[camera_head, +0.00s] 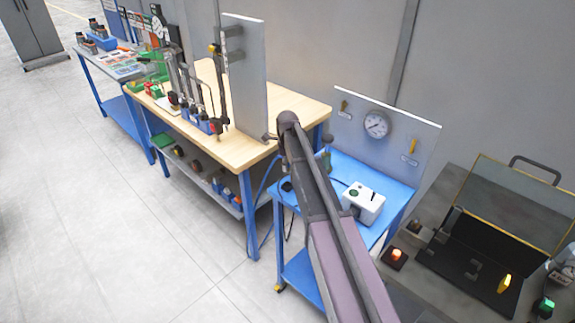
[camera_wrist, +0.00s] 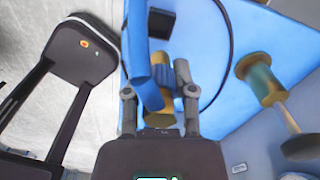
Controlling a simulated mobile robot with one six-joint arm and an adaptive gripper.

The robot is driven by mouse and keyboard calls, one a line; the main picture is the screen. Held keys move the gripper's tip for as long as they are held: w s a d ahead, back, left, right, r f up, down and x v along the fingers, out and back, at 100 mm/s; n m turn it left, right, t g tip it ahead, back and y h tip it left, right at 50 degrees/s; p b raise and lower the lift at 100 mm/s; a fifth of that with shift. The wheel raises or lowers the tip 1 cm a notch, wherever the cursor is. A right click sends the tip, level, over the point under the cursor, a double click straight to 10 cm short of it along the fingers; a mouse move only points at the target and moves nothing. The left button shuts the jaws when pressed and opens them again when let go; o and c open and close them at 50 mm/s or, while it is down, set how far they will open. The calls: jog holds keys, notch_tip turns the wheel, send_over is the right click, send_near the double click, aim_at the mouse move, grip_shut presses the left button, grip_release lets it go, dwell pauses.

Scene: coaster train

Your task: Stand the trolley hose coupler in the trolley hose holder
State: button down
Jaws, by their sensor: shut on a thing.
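In the wrist view my gripper (camera_wrist: 161,95) is shut on the brass-coloured hose coupler (camera_wrist: 167,117). The blue hose (camera_wrist: 139,45) runs from the coupler to the top of the picture and partly covers it. A black square piece (camera_wrist: 161,22) lies beyond on the blue trolley top; it looks like the holder, but I cannot be sure. The coupler appears apart from it. In the head view a small dark piece (camera_head: 287,185) sits near the trolley's left edge. My arm hides most of my gripper there.
The blue trolley (camera_head: 398,192) carries a white box (camera_head: 363,203) and a back panel with a gauge (camera_head: 376,124). A brass fitting with a green band (camera_wrist: 262,80) stands right of my gripper. A wooden bench (camera_head: 245,150) is left; an open black case (camera_head: 470,255) is right.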

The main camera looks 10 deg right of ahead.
jog(key=b, duration=0.5)
send_over(288, 188)
jog(key=shift+a+f, duration=0.1)
jog(key=shift+f, duration=2.65)
jog(key=shift+f+b, duration=1.45)
jog(key=shift+b, duration=0.15)
jog(key=shift+r, duration=0.25)
dwell(0.5)
jog(key=shift+r+p, duration=1.05)
jog(key=shift+p, duration=0.25)
jog(key=shift+r, duration=0.1)
dwell(0.9)
